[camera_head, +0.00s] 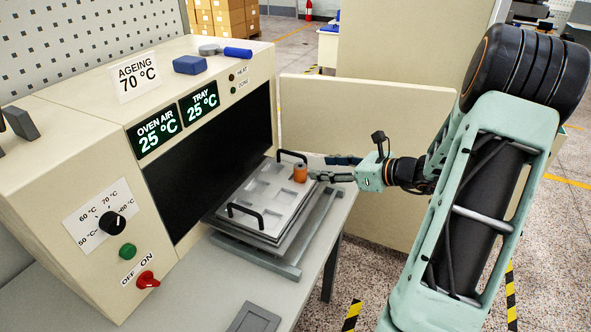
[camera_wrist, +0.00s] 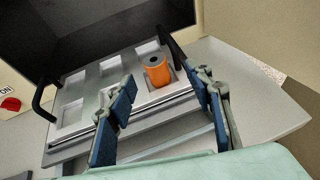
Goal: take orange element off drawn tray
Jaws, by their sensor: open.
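The orange element (camera_head: 300,173) is a short cylinder standing upright in a recess at the right end of the drawn tray. In the wrist view the orange element (camera_wrist: 157,71) has a grey top with a dark hole. The grey tray (camera_head: 246,211) has several square recesses and two black handles, and sits out in front of the oven opening. My gripper (camera_head: 330,168) is open beside the element on its right. In the wrist view its blue-padded fingers (camera_wrist: 164,98) are spread apart, with the element beyond and between them, not gripped.
The oven (camera_head: 150,180) stands behind the tray, its dark opening uncovered. A beige panel (camera_head: 375,130) stands upright behind my gripper. One black handle (camera_wrist: 172,42) is close to the element. A flat grey piece (camera_head: 254,319) lies on the bench at the front.

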